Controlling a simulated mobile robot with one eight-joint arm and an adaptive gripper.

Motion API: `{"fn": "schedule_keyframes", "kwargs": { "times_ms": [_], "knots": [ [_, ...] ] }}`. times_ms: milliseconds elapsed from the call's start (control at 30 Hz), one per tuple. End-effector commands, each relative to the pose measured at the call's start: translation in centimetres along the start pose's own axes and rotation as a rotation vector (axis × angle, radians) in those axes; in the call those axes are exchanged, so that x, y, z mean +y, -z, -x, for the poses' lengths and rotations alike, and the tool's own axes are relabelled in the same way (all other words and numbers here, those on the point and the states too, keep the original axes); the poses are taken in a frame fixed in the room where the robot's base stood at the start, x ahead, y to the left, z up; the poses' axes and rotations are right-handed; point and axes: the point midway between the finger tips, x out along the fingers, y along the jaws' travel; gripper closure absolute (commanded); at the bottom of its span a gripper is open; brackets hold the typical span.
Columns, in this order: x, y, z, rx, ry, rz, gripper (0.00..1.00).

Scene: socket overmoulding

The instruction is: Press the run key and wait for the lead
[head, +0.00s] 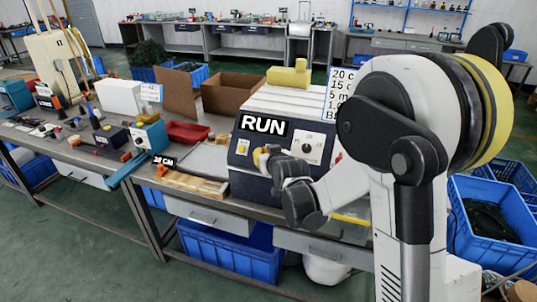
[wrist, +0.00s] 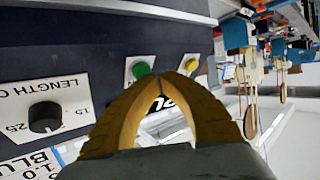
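The dark blue machine (head: 250,180) stands on the bench with a large RUN sign (head: 262,125) on its sloped front. In the wrist view, a green button (wrist: 141,70) and a yellow button (wrist: 192,63) sit on small plates. A yellow button (head: 243,146) also shows below the sign in the head view; the green one seems hidden behind my gripper. My gripper (head: 262,155) is at the panel, its yellow fingertips (wrist: 162,80) together and empty, close to the green button. I cannot tell whether they touch it. I cannot make out a lead.
A dial marked LENGTH (wrist: 45,117) is beside the buttons. A shallow wooden tray (head: 190,182) with a 28 CM tag (head: 164,161) lies left of the machine. A red tray (head: 187,133) and a cardboard box (head: 228,92) stand behind it. Blue crates (head: 228,252) stand below.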

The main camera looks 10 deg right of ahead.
Motion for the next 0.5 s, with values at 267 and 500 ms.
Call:
{"fn": "schedule_keyframes", "kwargs": {
  "times_ms": [267, 500],
  "knots": [
    [-0.26, 0.26, 0.47, 0.0, 0.0, 0.001, 1.0],
    [-0.52, 0.58, 0.92, 0.0, 0.001, 0.001, 1.0]
  ]
}}
